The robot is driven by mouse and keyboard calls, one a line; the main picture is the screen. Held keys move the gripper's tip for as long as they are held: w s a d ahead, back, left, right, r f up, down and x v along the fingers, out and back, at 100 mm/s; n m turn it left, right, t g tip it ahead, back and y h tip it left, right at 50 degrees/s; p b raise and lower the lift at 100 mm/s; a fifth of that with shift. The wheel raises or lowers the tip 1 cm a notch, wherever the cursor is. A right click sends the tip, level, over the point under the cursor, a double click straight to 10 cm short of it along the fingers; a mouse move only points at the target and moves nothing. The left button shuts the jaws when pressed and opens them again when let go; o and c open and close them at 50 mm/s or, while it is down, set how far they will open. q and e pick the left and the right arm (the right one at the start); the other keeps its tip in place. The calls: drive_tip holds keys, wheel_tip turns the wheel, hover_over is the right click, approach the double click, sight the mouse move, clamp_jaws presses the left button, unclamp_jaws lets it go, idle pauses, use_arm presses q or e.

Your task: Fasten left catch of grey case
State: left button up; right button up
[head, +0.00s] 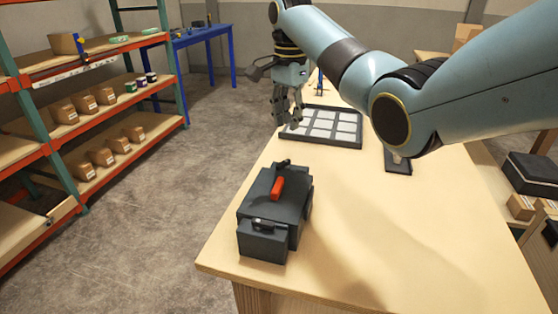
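The dark grey case (257,206) stands on the near left part of the table, with an orange-red handle (278,188) on top. A small dark fitting with a light spot, which looks like a catch (262,224), is on its near end. Another dark fitting (283,163) is at its far end. I cannot tell whether either is fastened. My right gripper (288,122) hangs fingers down beyond the case, by the left edge of a tray. Its fingers are apart with nothing visible between them. My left gripper is out of view.
The black tray (362,140) with pale square cells lies further back on the table (330,255). A dark flat item (398,168) is partly hidden by my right arm. The table right of the case is clear. Shelves (90,145) with boxes stand at left.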

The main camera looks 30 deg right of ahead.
sight(287, 160)
wheel_tip(287, 160, down, 3)
drive_tip(key=shift+a+f, duration=0.1)
drive_tip(key=shift+a, duration=0.05)
wheel_tip(287, 160, down, 6)
drive_tip(key=shift+r, duration=0.1)
drive_tip(key=shift+f, duration=0.55)
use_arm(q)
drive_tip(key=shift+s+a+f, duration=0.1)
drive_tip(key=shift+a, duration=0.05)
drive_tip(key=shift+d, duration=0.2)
use_arm(e)
clamp_jaws()
